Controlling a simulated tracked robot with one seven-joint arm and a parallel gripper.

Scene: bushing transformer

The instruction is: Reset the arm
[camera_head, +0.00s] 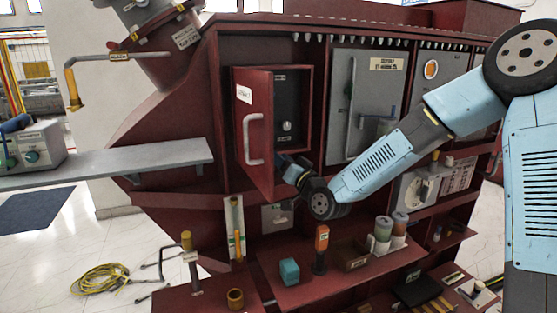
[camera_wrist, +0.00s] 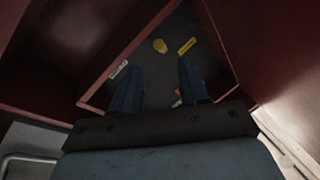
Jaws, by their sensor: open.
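My light-blue arm reaches from the right to the red cabinet door (camera_head: 266,172), which stands open with a grey handle on its outer face. My gripper (camera_head: 283,160) is at the lower part of this door's opening in the head view, small and partly hidden by the wrist. In the wrist view, my gripper (camera_wrist: 157,85) shows two dark blue fingers spread apart with nothing between them. They point into a dark red-walled compartment with a grey back panel (camera_wrist: 165,55). That panel carries a yellow round part (camera_wrist: 160,45) and a yellow label (camera_wrist: 187,46).
A red shelf (camera_head: 280,290) below the arm holds a teal block (camera_head: 289,271), an orange-topped tool (camera_head: 321,245) and cylinders. A closed grey cabinet door (camera_head: 365,100) stands right of the open one. A grey shelf (camera_head: 150,160) juts left. A yellow cable coil (camera_head: 100,279) lies on the floor.

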